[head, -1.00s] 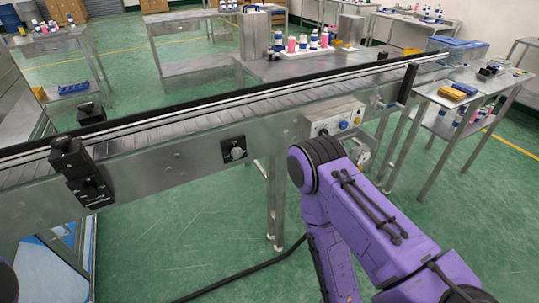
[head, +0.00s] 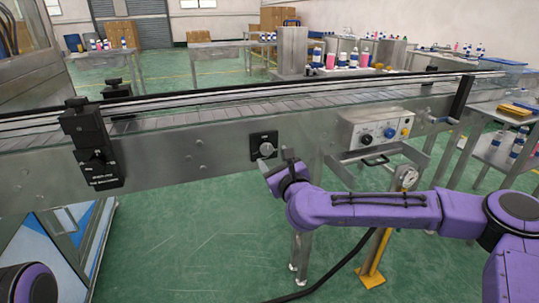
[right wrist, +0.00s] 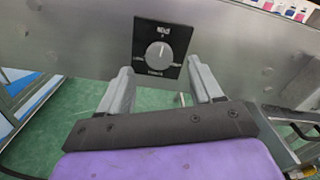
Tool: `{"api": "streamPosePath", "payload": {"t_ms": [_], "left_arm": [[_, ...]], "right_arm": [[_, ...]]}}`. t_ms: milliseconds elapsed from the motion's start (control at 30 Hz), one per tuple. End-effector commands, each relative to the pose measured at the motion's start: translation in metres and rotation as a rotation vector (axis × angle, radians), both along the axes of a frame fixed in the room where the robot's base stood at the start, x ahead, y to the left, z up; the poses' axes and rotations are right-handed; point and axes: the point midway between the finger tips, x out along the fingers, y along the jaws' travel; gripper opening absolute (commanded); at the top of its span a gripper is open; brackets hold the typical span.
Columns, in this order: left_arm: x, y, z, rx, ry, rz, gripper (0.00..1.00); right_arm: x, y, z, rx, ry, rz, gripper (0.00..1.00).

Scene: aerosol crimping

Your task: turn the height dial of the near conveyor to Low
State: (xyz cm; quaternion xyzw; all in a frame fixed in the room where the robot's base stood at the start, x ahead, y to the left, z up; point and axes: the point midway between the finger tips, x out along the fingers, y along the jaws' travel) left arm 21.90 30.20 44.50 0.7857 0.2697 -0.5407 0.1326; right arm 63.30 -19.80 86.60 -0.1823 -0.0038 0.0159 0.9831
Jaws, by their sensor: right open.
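The dial (head: 265,149) is a round grey knob on a black square plate on the side of the near conveyor (head: 220,150). In the right wrist view the knob (right wrist: 159,55) shows close up, with a light pointer mark toward the top and small blurred labels around it. My right gripper (head: 279,162) is just below and in front of the dial, apart from it. In the right wrist view its two grey fingers (right wrist: 163,80) are spread, open and empty, below and either side of the knob. My left gripper is not in view.
A black clamp unit (head: 92,145) is on the left. Bottles (head: 345,57) stand on a table behind.

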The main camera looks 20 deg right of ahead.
Motion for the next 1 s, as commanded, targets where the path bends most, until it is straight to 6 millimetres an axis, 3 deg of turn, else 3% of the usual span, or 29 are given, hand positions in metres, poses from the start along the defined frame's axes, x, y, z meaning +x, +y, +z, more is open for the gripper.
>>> {"api": "streamPosePath", "payload": {"t_ms": [200,533,567,700,733,1000], "left_arm": [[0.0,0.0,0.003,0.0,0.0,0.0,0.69],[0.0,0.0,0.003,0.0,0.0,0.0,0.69],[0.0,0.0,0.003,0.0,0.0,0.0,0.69],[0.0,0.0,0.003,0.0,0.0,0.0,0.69],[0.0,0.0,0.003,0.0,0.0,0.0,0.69],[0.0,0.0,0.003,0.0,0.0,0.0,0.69]], "right_arm": [[0.036,0.002,0.0,-0.001,0.001,0.0,0.65],[0.043,0.002,-0.001,-0.001,0.003,0.001,0.65],[0.043,0.002,-0.001,-0.001,0.003,0.001,0.58],[0.043,0.002,-0.001,-0.002,0.003,0.001,0.13],[0.043,0.002,-0.001,-0.002,0.003,0.001,0.09],[0.043,0.002,-0.001,-0.022,0.001,0.001,0.09]]}}
